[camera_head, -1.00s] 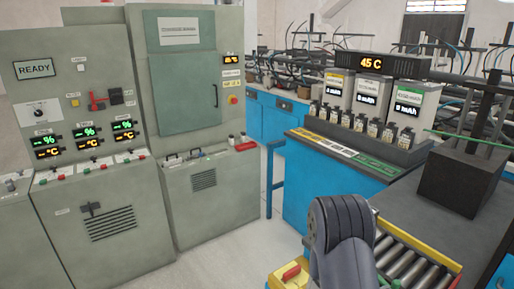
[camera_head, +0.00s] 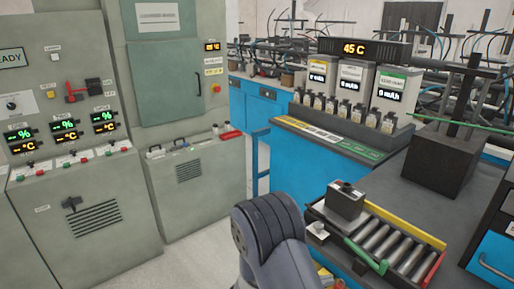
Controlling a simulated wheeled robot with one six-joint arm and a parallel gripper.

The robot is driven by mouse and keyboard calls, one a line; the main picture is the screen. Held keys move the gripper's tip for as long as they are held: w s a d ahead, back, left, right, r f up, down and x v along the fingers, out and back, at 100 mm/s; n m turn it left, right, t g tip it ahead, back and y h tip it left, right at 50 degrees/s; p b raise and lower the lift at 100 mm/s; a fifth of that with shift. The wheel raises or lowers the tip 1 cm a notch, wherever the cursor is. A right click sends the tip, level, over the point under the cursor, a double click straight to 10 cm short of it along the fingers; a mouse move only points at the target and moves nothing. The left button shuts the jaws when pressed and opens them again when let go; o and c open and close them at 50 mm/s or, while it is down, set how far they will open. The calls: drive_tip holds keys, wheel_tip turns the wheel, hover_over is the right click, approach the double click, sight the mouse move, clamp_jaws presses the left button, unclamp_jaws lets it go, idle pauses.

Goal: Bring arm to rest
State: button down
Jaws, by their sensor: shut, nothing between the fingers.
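A dark grey rounded link of my arm (camera_head: 268,240) rises from the bottom middle of the head view. My gripper is not visible in this view, so its position cannot be told. No object is seen held by the arm.
Right of my arm is a roller tray (camera_head: 428,266) with yellow, red and green edges; a dark box (camera_head: 345,200) is at its far left corner. A blue bench (camera_head: 318,158) carries chargers under a "45 C" display (camera_head: 363,48). Grey control cabinets (camera_head: 85,215) stand left.

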drive_tip(key=shift+s+f+m+g, duration=0.25)
drive_tip(key=shift+s+m+g, duration=0.45)
drive_tip(key=shift+s+g, duration=0.05)
drive_tip(key=shift+s+f+m+g, duration=0.2)
drive_tip(key=shift+s+m+g, duration=0.5)
drive_tip(key=shift+s+g, duration=0.05)
drive_tip(key=shift+d+b, duration=0.15)
drive_tip(key=shift+b, duration=0.15)
